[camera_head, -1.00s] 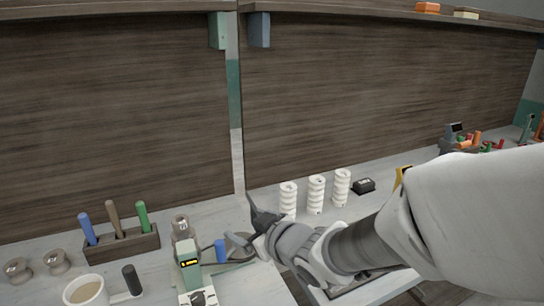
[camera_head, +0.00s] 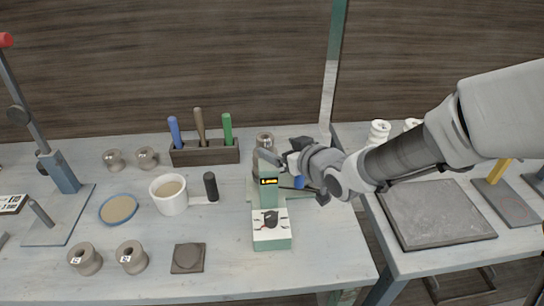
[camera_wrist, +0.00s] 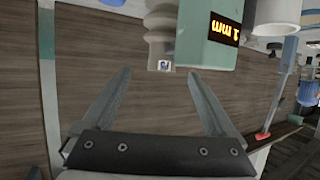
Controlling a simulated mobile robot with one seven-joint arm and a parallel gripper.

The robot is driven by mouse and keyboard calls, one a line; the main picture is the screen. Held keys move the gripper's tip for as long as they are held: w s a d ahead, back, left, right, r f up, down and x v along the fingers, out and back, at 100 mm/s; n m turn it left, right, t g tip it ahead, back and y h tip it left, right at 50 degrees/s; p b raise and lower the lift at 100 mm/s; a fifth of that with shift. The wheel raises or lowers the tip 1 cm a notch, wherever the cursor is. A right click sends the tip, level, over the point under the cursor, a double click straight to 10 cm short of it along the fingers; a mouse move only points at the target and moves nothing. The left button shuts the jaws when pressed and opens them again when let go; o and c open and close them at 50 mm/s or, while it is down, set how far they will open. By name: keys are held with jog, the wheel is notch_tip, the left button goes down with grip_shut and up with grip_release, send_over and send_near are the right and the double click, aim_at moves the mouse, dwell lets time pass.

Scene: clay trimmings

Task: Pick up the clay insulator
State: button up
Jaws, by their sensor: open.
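A beige-grey ribbed clay insulator (camera_head: 265,140) stands behind the green gauge (camera_head: 270,198) with the lit yellow display, and is partly hidden by it. In the wrist view the ribbed insulator (camera_wrist: 160,24), with a small label, shows beyond my fingertips, next to the green gauge housing (camera_wrist: 206,45). My gripper (camera_wrist: 158,75) is open, with nothing between its fingers. In the head view my gripper (camera_head: 275,156) is close to the gauge and the insulator. Contact cannot be told there.
Several spool-shaped pieces (camera_head: 131,257) lie on the left bench. A tool rack (camera_head: 205,152), a cup (camera_head: 168,196), a blue-rimmed dish (camera_head: 118,209) and a dark square block (camera_head: 187,258) are there too. White ribbed pieces (camera_head: 379,132) stand on the right table beside a grey slab (camera_head: 436,214).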

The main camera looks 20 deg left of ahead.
aim_at(269, 141)
jog(key=shift+b+x, duration=0.35)
jog(key=shift+x, duration=3.55)
jog(key=shift+s+a+r, duration=0.15)
jog(key=shift+a, duration=0.05)
grip_shut()
jog(key=shift+r, duration=0.1)
